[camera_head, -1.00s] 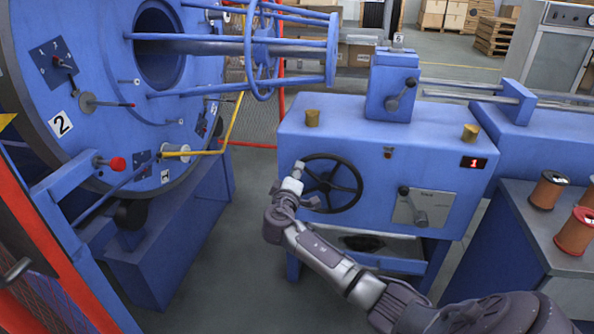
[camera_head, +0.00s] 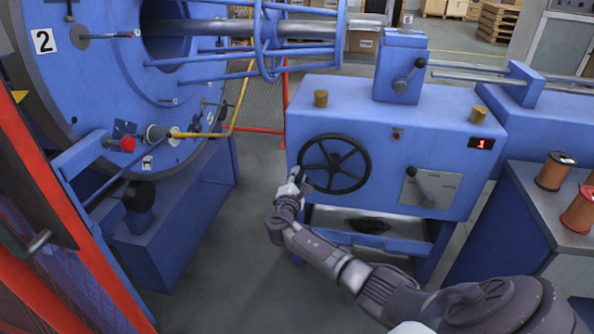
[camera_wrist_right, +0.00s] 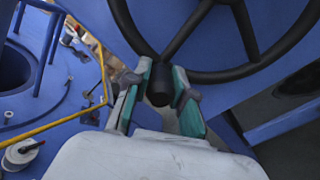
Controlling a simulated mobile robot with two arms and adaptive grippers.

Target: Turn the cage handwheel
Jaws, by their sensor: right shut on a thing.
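The black handwheel (camera_head: 333,165) is on the front of the blue machine box (camera_head: 450,120) in the head view. Its rim and spokes also show in the right wrist view (camera_wrist_right: 187,28). My right gripper (camera_head: 301,180) is at the lower left of the rim. In the right wrist view its two green-padded fingers (camera_wrist_right: 162,78) are closed around the wheel's short black handle (camera_wrist_right: 160,92), one on each side. The large blue cage disc (camera_head: 85,85), with numbered labels, stands at the left. My left gripper is not in view.
Copper spools (camera_head: 555,171) stand on a bench at the right. A red-framed mesh guard (camera_head: 75,235) is at the left. Open floor lies between.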

